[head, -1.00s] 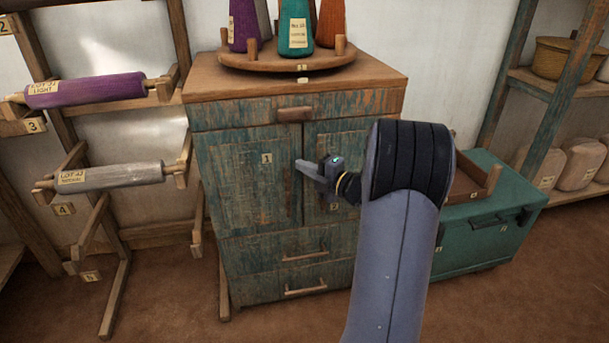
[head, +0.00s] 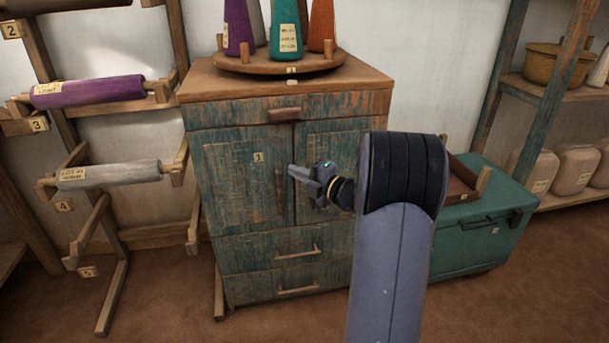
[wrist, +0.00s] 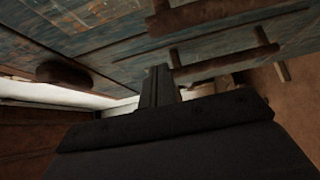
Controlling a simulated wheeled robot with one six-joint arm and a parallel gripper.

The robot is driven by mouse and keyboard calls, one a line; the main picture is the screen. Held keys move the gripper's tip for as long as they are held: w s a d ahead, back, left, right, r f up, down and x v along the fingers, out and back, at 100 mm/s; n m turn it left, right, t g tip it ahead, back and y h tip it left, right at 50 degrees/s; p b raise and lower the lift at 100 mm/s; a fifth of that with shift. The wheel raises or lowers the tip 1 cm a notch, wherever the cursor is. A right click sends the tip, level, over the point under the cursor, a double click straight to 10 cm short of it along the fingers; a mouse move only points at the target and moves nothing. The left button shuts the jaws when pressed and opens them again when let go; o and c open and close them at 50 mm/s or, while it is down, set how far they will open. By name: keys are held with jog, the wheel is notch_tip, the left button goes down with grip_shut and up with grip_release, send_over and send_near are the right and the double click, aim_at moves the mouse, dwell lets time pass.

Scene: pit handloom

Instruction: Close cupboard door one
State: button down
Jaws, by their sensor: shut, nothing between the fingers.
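Cupboard door one (head: 240,180) is the left door of the worn teal wooden cupboard, marked with a small "1" label. In the head view it looks flush with the cupboard front, beside the right door (head: 325,150). My gripper (head: 293,172) is shut and empty. It points left in front of the door's right edge, near the seam between the doors. I cannot tell whether it touches the door. The wrist view shows the shut fingers (wrist: 158,85) close to weathered teal boards. Part of the right door is hidden behind my arm.
The cupboard has a top drawer (head: 290,110) and two lower drawers (head: 297,255). Cones of yarn stand on a round tray (head: 270,65) on top. A rack with rolls (head: 88,90) stands at left. A green chest (head: 470,235) and shelves (head: 530,90) stand at right.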

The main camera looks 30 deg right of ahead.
jog(key=p+v, duration=0.2)
jog(key=v, duration=0.8)
jog(key=shift+d+p, duration=0.35)
jog(key=shift+d, duration=0.05)
